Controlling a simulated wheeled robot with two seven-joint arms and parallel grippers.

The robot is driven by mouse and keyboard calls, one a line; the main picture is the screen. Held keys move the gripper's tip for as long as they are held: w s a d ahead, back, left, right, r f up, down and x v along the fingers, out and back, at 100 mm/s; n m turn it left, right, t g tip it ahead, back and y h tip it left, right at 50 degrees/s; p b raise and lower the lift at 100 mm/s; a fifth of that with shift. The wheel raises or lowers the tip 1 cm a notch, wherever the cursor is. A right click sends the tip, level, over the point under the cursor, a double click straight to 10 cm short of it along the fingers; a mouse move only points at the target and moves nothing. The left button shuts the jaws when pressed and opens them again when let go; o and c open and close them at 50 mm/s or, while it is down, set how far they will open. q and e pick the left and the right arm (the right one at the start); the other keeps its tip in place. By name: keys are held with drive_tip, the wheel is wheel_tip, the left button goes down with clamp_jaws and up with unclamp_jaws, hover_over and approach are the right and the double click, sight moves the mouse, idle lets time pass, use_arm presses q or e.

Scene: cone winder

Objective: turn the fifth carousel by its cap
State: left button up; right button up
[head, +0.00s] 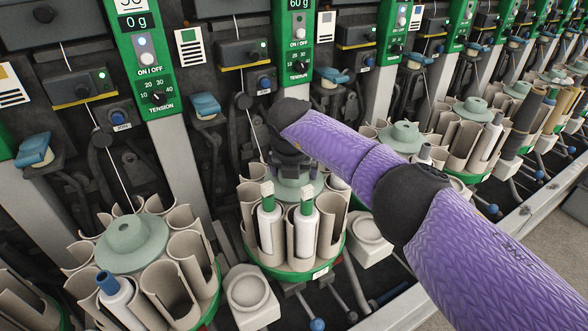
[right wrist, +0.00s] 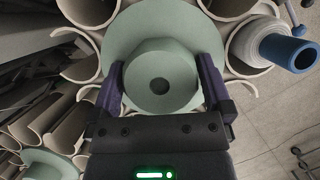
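My right arm comes in from the right in the head view, and its gripper (head: 291,168) is over a carousel (head: 277,270) with two white, green-topped bobbins at its front. The carousel's pale green cap (head: 296,190) is partly hidden under the gripper. In the right wrist view the round cap (right wrist: 160,82), with a dark centre hole, sits between the two purple fingers of the right gripper (right wrist: 160,75). The fingers stand wide apart, one on each side, very close to the cap; contact cannot be made out. My left gripper is out of view.
Another carousel (head: 137,245) with a blue-tipped bobbin stands at the left, and more stand at the right. A blue-tipped bobbin (right wrist: 270,50) is right of the cap in the wrist view. Green control panels (head: 140,45) and blue-tipped levers surround the carousels.

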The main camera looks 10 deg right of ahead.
drive_tip(key=shift+s+r+p, duration=0.1)
drive_tip(key=shift+r+p, duration=0.2)
drive_tip(key=shift+r, duration=0.1)
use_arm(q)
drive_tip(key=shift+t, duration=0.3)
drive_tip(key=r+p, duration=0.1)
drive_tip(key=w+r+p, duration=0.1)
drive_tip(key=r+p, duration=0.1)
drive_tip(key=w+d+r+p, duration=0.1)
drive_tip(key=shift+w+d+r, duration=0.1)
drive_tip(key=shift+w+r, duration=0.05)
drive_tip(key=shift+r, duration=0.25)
use_arm(e)
drive_tip(key=v, duration=0.9)
drive_tip(key=shift+s, duration=0.1)
